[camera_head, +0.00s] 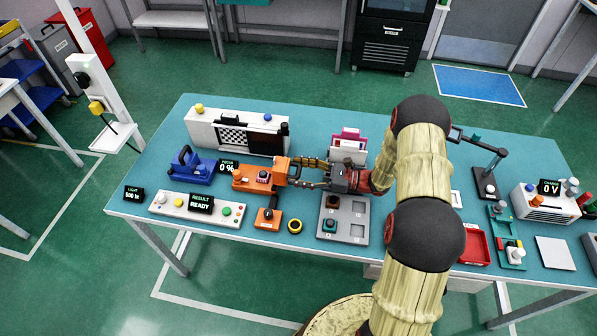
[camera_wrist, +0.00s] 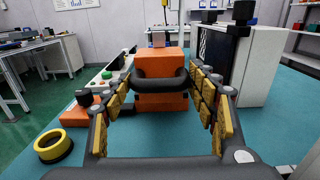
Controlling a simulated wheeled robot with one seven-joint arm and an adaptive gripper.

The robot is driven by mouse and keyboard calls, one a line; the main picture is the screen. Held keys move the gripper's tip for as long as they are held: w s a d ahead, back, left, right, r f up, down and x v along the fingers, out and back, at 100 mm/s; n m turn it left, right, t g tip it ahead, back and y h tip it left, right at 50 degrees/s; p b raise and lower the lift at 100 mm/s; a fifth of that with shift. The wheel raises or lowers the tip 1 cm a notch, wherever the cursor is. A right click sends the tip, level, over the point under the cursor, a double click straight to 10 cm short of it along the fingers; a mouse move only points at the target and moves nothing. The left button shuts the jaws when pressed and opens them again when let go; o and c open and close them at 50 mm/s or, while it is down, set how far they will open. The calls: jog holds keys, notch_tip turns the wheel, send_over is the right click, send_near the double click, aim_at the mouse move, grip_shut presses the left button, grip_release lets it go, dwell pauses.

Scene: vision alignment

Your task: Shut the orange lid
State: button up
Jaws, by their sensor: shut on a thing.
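The orange lid (camera_head: 282,170) appears to stand upright at the right end of a low orange base (camera_head: 251,180) on the table. In the wrist view the lid (camera_wrist: 161,101) is a broad orange face straight ahead, with a black bar handle (camera_wrist: 160,86) across it. My gripper (camera_head: 298,172) is at the lid's right side in the head view. In the wrist view my gripper (camera_wrist: 162,78) has its two yellow-padded fingers at the two ends of the handle, shut on it. The hinge is hidden.
A white box with a checkered panel (camera_head: 235,132) stands behind the base. A blue device (camera_head: 190,168) is to its left. In front are the result panel (camera_head: 170,206), an orange joystick unit (camera_head: 267,219), a yellow ring (camera_head: 295,226) and a grey tray (camera_head: 357,219).

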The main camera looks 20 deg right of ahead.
jog(key=shift+w+d, duration=0.1)
jog(key=c, duration=0.6)
jog(key=shift+c, duration=0.3)
jog(key=shift+r, duration=0.2)
